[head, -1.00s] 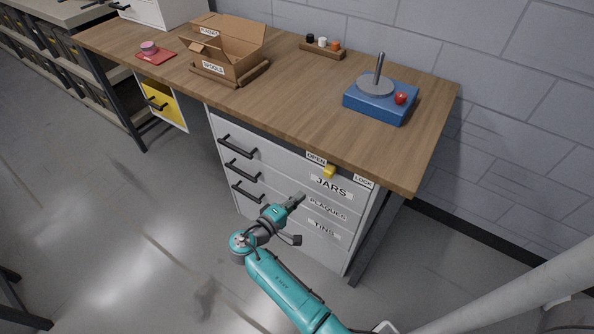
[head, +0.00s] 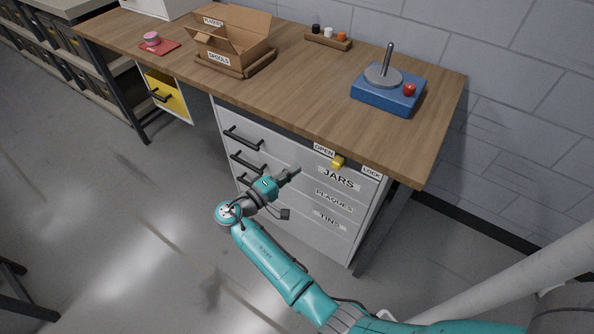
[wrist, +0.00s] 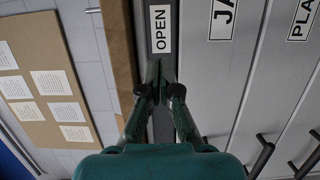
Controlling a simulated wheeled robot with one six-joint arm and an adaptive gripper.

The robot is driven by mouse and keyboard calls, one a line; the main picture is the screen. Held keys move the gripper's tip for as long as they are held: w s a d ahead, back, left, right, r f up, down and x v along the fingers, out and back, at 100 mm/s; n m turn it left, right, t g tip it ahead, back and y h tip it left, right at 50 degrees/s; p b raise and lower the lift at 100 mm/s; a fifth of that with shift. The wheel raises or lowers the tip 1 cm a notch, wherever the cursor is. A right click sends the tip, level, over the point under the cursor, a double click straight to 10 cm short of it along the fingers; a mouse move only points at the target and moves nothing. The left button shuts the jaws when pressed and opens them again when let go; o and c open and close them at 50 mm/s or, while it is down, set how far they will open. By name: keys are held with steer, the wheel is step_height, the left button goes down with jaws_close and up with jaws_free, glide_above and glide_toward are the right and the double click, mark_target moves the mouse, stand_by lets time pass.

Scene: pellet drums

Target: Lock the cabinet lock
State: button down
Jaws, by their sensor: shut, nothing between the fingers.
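The cabinet lock is a yellow slider knob (head: 338,161) on the strip along the top of the grey drawer cabinet (head: 243,122), under the tabletop. It sits just beside the OPEN label (head: 324,151), away from the LOCK label (head: 371,172) further right. My gripper (head: 296,171) is shut and empty, left of the knob and a little lower in the head view, apart from it. In the wrist view my gripper (wrist: 159,72) points along the strip toward the OPEN label (wrist: 161,29). The knob cannot be made out there.
The wooden tabletop edge (head: 300,117) overhangs the cabinet front. Black drawer handles (head: 248,160) stick out left of my gripper. Drawers are labelled JARS (head: 338,179), PLAQUES and TINS. A dark table leg (head: 388,225) stands at the right. The floor in front is clear.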

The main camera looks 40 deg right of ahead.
mark_target(338, 163)
steer(key=d, duration=0.8)
steer(key=shift+w, duration=0.35)
steer(key=shift+s+d, duration=0.25)
steer(key=shift+s, duration=0.95)
steer(key=shift+s+d, duration=0.25)
steer(key=shift+s, duration=0.4)
steer(key=shift+s+d, duration=0.3)
steer(key=shift+s, duration=0.6)
steer(key=shift+s+d, duration=0.35)
steer(key=shift+s, duration=0.55)
steer(key=shift+s+d, duration=0.3)
steer(key=shift+s, duration=0.6)
